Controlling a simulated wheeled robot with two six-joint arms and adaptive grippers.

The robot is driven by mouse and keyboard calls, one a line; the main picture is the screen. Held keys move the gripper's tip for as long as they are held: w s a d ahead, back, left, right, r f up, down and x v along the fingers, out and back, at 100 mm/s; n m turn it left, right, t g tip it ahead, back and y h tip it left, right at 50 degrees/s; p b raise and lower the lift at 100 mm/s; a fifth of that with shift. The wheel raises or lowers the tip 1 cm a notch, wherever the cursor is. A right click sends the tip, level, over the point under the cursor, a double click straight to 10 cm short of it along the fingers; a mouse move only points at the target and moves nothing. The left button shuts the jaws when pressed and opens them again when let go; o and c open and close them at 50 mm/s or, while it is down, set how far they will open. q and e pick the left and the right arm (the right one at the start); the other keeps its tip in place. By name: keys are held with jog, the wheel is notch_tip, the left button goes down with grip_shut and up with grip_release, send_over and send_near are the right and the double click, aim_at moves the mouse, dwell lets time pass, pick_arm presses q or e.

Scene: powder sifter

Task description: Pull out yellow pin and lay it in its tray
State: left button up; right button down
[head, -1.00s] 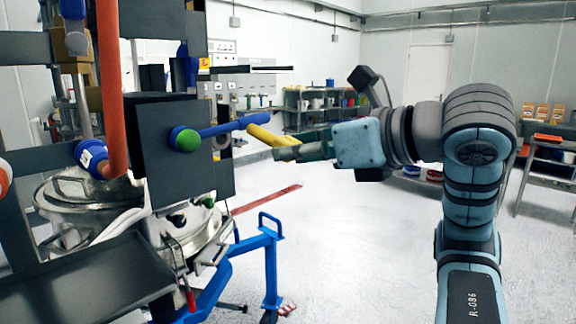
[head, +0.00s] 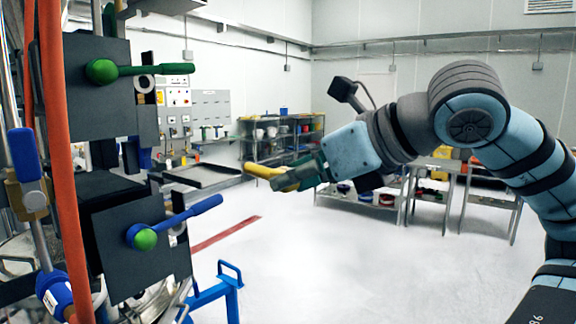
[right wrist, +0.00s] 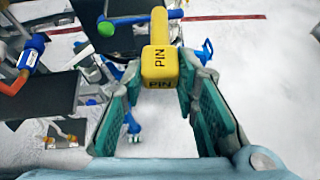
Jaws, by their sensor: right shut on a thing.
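The yellow pin (head: 268,172) is in my right gripper (head: 296,178), which is shut on its thick end. In the right wrist view, the block end of the pin (right wrist: 159,68), marked PIN, sits between the fingers of my right gripper (right wrist: 158,88). The pin points away from the gripper and is held in the air. A dark, shallow tray (head: 203,174) lies left of the pin's tip in the head view; it looks empty. I cannot tell how far apart they are in depth. My left gripper is not in view.
At left stands the sifter frame with dark plates, a green handle (head: 150,70), a blue handle (head: 180,218) and an orange hose (head: 62,160). A blue cart frame (head: 222,290) is below. Shelves (head: 284,138) stand behind. The floor at centre right is clear.

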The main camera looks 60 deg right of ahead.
jog(key=shift+n+y, duration=0.7)
jog(key=shift+y, duration=0.1)
jog(key=w+p, duration=0.2)
jog(key=w, duration=0.2)
jog(key=w+a+p, duration=0.1)
jog(key=w+p, duration=0.2)
jog(key=w, duration=0.1)
jog(key=w+p, duration=0.2)
jog(key=w, duration=0.3)
jog(key=shift+a+r+p, duration=0.15)
jog(key=shift+a+p, duration=0.1)
jog(key=shift+p, duration=0.05)
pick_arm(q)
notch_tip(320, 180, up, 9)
pick_arm(e)
jog(key=shift+s+a, duration=0.1)
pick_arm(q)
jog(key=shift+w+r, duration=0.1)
